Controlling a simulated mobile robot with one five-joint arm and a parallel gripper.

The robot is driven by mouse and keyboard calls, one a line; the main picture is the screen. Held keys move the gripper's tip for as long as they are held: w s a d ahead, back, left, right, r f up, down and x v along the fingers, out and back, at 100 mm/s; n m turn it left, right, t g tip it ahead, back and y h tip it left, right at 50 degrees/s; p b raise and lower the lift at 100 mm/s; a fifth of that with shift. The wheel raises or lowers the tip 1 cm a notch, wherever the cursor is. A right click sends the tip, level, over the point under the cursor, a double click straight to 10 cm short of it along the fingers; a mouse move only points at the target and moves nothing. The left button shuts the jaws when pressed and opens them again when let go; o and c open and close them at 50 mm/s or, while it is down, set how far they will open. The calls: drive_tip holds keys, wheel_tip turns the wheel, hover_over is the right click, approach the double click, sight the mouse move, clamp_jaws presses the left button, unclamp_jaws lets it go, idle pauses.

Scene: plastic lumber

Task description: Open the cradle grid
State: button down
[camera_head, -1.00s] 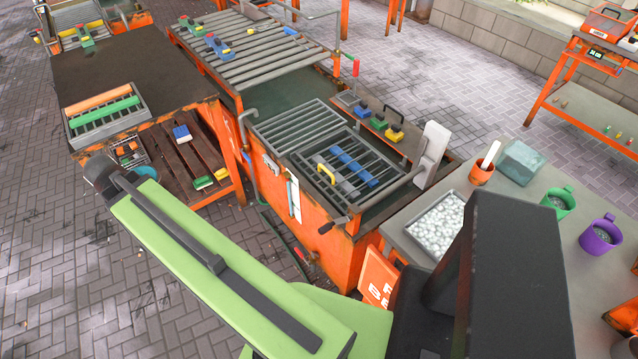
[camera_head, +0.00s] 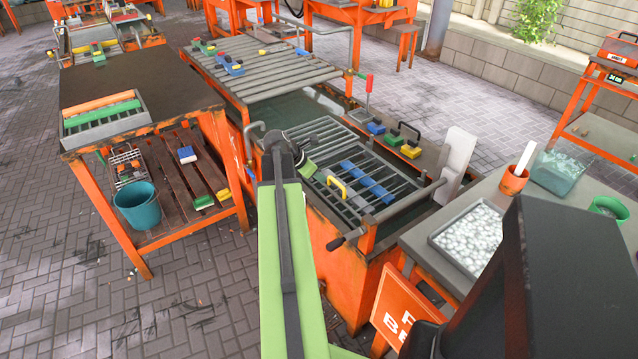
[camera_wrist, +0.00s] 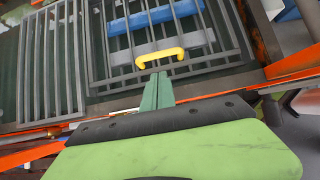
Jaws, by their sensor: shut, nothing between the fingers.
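The cradle grid (camera_head: 352,208) is a grey barred frame lying flat over the dark tank, with blue pieces (camera_head: 367,181) across its bars. Its yellow handle (camera_head: 336,187) is at the near left side. In the wrist view the handle (camera_wrist: 160,57) stands on a grey crosspiece, just beyond the fingertips. My gripper (camera_wrist: 157,80) has green fingers that are together and empty. They point at the handle; I cannot tell whether they touch it. In the head view my gripper (camera_head: 309,168) is up and left of the handle, partly hidden by my arm.
A second barred grid (camera_head: 318,137) lies beside the cradle grid. A crank handle (camera_head: 345,239) sticks out at the tank's near side. A grey table (camera_head: 412,235) with a tray of white balls (camera_head: 470,236) stands right. A slatted orange bench (camera_head: 180,178) holds a teal bucket (camera_head: 137,205) at left.

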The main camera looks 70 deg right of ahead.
drive_tip(key=b, duration=0.5)
approach(336, 191)
drive_tip(key=x, duration=0.4)
drive_tip(key=shift+d+f, duration=0.15)
drive_tip(key=shift+f, duration=0.05)
drive_tip(key=shift+s+d+f+b, duration=0.15)
drive_tip(key=shift+d+f+b, duration=0.1)
drive_tip(key=shift+b, duration=0.05)
drive_tip(key=shift+r, duration=0.1)
